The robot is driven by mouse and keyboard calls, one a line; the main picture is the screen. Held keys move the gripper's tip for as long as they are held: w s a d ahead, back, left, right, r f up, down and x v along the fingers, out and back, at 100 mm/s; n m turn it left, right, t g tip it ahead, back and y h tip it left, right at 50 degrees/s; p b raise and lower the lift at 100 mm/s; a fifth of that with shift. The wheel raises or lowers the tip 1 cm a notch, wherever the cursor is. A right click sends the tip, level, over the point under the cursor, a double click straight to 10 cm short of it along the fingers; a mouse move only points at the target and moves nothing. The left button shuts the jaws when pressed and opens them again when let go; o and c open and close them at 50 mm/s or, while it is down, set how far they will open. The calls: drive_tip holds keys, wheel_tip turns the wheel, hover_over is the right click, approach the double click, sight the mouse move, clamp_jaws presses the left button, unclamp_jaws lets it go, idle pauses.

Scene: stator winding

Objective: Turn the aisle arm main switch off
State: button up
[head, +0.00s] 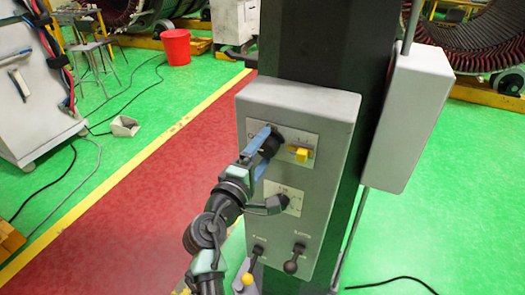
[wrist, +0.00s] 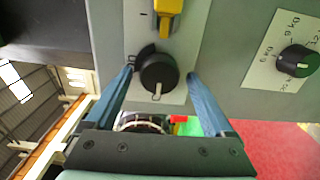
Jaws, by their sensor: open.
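The grey control box (head: 322,215) stands on a dark column. Its upper plate (head: 312,139) carries a yellow switch (head: 300,154), which also shows at the top of the wrist view (wrist: 168,20). Beside it on the same plate is a round black rotary knob (wrist: 158,70); its white mark points down in the wrist view. The knob is largely hidden by my gripper (head: 262,143) in the head view. In the wrist view my gripper (wrist: 160,75) is open, with one blue finger on each side of the black knob. I cannot tell whether the fingers touch it.
A grey side box (head: 408,118) is on the column's right. A red bucket (head: 175,47) stands on the floor behind.

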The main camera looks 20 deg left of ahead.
drive_tip(key=s+b, duration=0.3)
drive_tip(key=s, duration=1)
drive_tip(key=shift+a, duration=0.2)
